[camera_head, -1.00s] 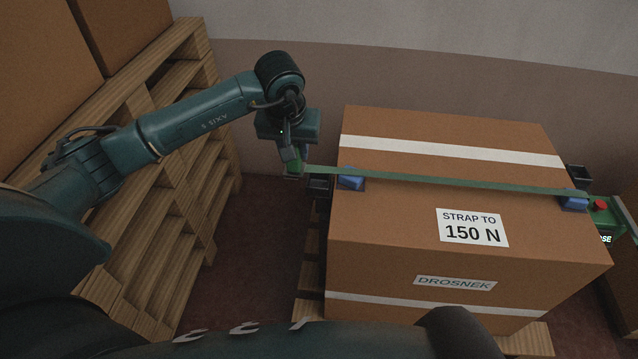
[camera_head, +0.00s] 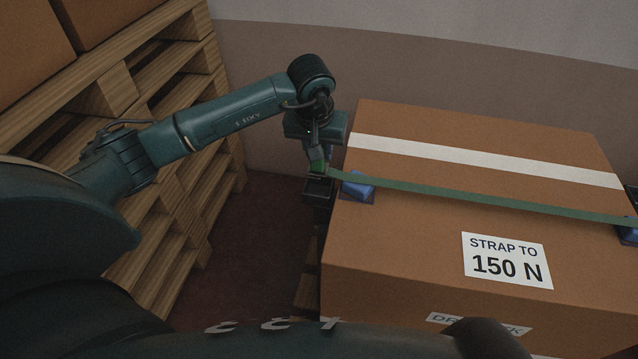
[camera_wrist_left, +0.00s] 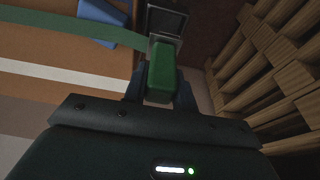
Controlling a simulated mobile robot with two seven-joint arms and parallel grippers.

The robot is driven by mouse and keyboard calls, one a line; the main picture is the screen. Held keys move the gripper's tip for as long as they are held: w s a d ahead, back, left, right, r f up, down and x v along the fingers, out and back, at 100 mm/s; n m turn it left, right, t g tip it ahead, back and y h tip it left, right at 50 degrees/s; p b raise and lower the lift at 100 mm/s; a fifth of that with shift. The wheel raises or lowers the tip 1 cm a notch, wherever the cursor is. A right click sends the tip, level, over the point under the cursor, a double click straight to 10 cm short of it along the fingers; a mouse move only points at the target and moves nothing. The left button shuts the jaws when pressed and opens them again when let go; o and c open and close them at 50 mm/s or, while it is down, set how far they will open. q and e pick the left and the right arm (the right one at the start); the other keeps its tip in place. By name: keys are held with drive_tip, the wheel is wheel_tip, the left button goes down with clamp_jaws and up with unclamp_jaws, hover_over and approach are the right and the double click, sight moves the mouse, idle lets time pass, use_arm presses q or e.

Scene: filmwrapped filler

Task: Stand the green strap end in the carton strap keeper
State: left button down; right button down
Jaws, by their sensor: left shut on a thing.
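The green strap end (camera_head: 317,168) is a small green block on the left end of a flat green strap (camera_head: 450,196) that runs across the carton top. My left gripper (camera_head: 316,158) is shut on it. The dark, open-topped strap keeper (camera_head: 318,190) is on the left side of the carton (camera_head: 400,245). In the head view the strap end is just above the keeper; whether they touch cannot be told. In the left wrist view the green block (camera_wrist_left: 162,75) is between the fingers (camera_wrist_left: 160,85), with the keeper (camera_wrist_left: 166,22) beyond it. My right gripper is not in view.
Blue corner pieces (camera_head: 357,186) sit under the strap at the carton's edges. A wooden pallet stack (camera_head: 190,190) stands to the left, with open floor (camera_head: 255,235) between it and the carton. A wall is behind.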

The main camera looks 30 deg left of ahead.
sight(319, 171)
use_arm(q)
drive_tip(key=shift+s+d+x, duration=0.1)
drive_tip(key=shift+s+x, duration=0.15)
drive_tip(key=shift+x, duration=0.9)
drive_tip(key=shift+s+d+x, duration=0.1)
drive_tip(key=shift+s+x, duration=0.15)
drive_tip(key=shift+x, duration=0.85)
drive_tip(key=shift+s+d+x, duration=0.1)
drive_tip(key=shift+s+x, duration=0.1)
drive_tip(key=shift+x, duration=0.95)
drive_tip(key=shift+f, duration=0.25)
drive_tip(key=c, duration=1.6)
unclamp_jaws()
drive_tip(key=shift+f, duration=0.1)
drive_tip(key=o, duration=0.5)
drive_tip(key=shift+r, duration=0.3)
drive_tip(key=v, duration=1.1)
drive_tip(key=shift+s+r, duration=0.3)
